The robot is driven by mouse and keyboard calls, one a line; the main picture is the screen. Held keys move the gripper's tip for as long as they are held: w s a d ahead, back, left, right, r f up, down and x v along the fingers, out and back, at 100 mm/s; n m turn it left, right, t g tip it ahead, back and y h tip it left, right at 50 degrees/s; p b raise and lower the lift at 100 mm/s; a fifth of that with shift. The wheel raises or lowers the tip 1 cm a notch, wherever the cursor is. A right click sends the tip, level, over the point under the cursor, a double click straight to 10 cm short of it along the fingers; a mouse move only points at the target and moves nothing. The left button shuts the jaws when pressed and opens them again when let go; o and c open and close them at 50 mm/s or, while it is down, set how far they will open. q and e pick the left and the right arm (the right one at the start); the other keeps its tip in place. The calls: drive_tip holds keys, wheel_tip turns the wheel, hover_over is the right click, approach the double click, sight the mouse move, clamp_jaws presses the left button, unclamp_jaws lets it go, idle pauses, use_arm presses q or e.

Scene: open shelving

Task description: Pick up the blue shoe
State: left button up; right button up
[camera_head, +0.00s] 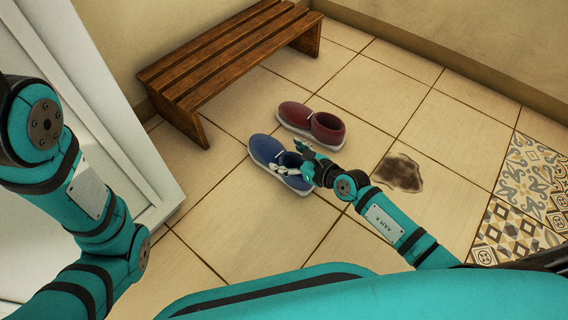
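The blue shoe (266,150) stands on the tiled floor near the middle of the head view, its toe toward the upper left and its opening toward my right gripper. My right gripper (303,160) is at the shoe's heel end, over or against its collar. The fingers are small and partly merge with the shoe, so I cannot tell whether they are closed on it. My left arm comes in at the left edge; its gripper is out of the picture.
A dark red shoe (312,124) stands just beyond the blue one. A wooden slatted bench (225,58) is behind them, near the wall. A brown stain (399,173) and patterned tiles (527,200) lie to the right. A white panel (110,90) stands at left.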

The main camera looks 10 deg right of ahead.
drive_tip(key=c, duration=1.4)
drive_tip(key=shift+r, duration=0.15)
